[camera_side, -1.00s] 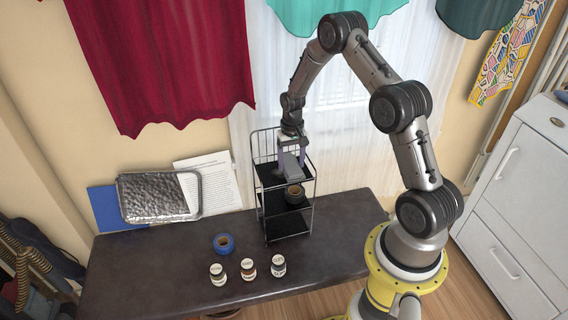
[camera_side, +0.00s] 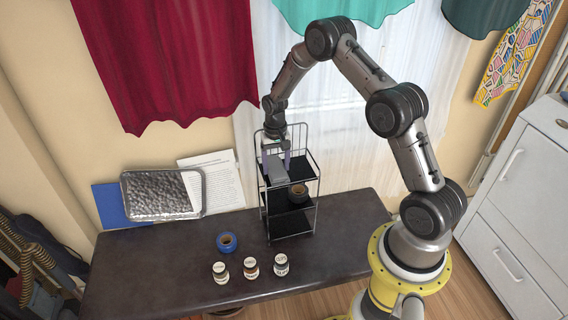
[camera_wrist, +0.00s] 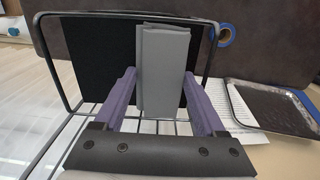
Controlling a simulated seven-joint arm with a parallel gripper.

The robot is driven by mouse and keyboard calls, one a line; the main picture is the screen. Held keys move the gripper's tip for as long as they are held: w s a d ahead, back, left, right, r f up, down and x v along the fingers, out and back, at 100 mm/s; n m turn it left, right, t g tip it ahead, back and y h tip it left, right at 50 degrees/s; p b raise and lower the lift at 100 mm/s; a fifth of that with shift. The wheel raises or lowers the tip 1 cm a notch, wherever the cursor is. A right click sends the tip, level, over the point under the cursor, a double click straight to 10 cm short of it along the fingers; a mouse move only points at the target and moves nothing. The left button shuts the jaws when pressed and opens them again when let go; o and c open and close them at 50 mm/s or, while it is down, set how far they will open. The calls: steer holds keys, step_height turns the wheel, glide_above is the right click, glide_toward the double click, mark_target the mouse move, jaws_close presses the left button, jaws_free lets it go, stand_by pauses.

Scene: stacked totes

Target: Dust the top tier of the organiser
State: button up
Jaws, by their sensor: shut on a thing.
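The organiser (camera_side: 316,205) is a black wire rack with several dark tiers, standing upright on the dark table. Its top tier (camera_side: 300,169) is a flat black shelf with a wire rail; it also shows in the wrist view (camera_wrist: 88,50). My gripper (camera_side: 276,160) is over the left part of the top tier, inside the rail, pointing down. In the wrist view, its purple fingers (camera_wrist: 160,78) are shut on a grey folded cloth (camera_wrist: 163,62). The cloth (camera_side: 274,173) is low at the shelf; I cannot tell whether it touches.
A dark tape roll (camera_side: 298,191) lies on a lower tier. A blue tape roll (camera_side: 227,242) and three small jars (camera_side: 251,267) are on the table (camera_side: 150,270). A silvery tray (camera_side: 162,193), a paper sheet (camera_side: 222,175) and a blue folder (camera_side: 108,205) are at the back left.

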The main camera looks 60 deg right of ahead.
steer(key=shift+r, duration=4.1)
